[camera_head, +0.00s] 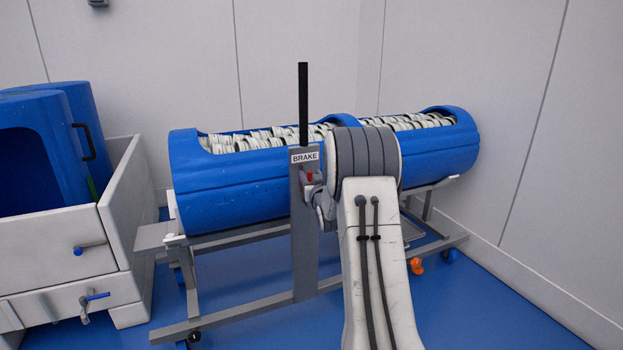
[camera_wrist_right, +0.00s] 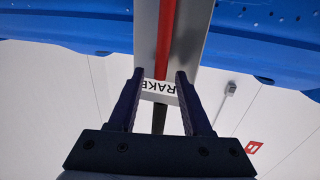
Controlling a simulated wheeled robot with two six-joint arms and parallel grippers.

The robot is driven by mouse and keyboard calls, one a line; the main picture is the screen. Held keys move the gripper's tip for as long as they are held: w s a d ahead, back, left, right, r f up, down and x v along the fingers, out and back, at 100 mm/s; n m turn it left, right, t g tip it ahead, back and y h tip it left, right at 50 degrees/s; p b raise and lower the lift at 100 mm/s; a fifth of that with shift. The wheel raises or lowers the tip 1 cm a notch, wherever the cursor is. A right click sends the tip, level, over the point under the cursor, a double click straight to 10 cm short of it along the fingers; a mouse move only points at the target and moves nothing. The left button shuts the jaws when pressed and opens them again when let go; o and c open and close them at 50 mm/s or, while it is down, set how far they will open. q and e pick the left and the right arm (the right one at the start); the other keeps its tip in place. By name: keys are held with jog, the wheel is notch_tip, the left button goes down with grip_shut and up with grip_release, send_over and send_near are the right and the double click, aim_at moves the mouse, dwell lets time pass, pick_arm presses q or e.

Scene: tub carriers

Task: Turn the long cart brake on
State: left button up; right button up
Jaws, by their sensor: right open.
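The long cart (camera_head: 245,240) is a grey wheeled frame carrying a long blue tub (camera_head: 240,190). A grey post at its front bears a white BRAKE label (camera_head: 305,156), and a black bar (camera_head: 303,105) stands upright above it. My right gripper (camera_head: 312,188) is at the post just below the label, partly hidden by my arm. In the right wrist view the open fingers (camera_wrist_right: 155,80) point at the post, with a red strip (camera_wrist_right: 165,40) and the upside-down label (camera_wrist_right: 160,88) between them. Contact cannot be told. My left gripper is out of view.
A white basin (camera_head: 60,245) with blue-handled taps and a blue container (camera_head: 75,130) stands at the left. An orange object (camera_head: 416,266) lies on the blue floor near the cart's right wheel. Walls close off the back and right. Floor is free at the front right.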

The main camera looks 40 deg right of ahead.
jog(key=shift+w+d, duration=0.15)
jog(key=shift+w, duration=0.15)
grip_shut()
dwell(1.3)
